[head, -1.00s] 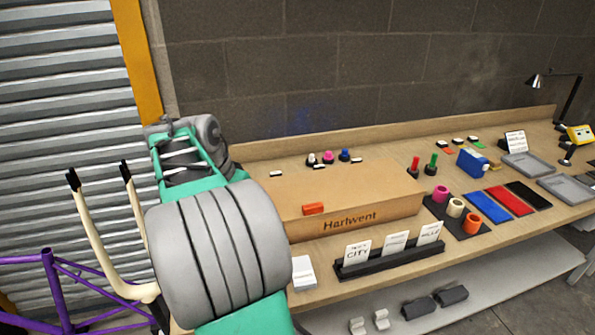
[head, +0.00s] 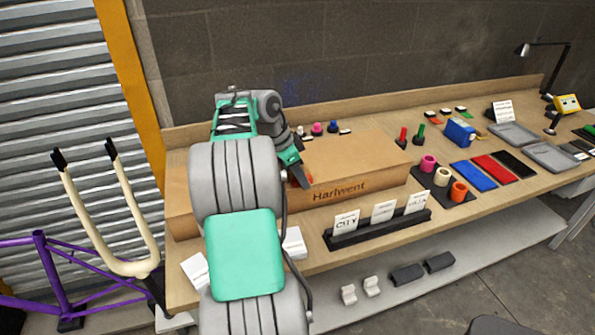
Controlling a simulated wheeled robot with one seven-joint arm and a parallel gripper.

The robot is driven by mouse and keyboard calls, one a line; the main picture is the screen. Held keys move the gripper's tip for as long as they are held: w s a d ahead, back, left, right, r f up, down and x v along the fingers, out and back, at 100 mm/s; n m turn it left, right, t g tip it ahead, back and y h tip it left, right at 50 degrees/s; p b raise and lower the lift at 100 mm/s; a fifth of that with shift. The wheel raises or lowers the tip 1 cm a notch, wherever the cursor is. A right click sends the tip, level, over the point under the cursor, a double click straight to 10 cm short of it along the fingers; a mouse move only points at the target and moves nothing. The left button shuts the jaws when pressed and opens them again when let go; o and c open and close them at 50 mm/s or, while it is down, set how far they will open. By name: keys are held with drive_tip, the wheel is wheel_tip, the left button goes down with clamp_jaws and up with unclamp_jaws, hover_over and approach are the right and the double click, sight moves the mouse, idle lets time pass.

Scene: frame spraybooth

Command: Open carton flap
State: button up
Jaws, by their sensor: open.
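The brown carton (head: 352,163), marked "Harlwent", lies on the wooden bench with its top looking flat. Its left part is hidden behind my arm. My gripper (head: 300,180) is at the carton's front top edge, beside the orange-red tab (head: 308,177). The tab is partly hidden by the gripper. The jaws are open, but the fingers are small and I cannot tell whether they touch the tab.
A black card rack (head: 378,228) stands in front of the carton. Coloured spools (head: 428,163), a blue box (head: 460,131) and grey trays (head: 514,136) lie to the right. A cream fork (head: 130,266) and purple frame (head: 45,270) stand left of the bench.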

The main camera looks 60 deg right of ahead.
clamp_jaws()
idle(0.4)
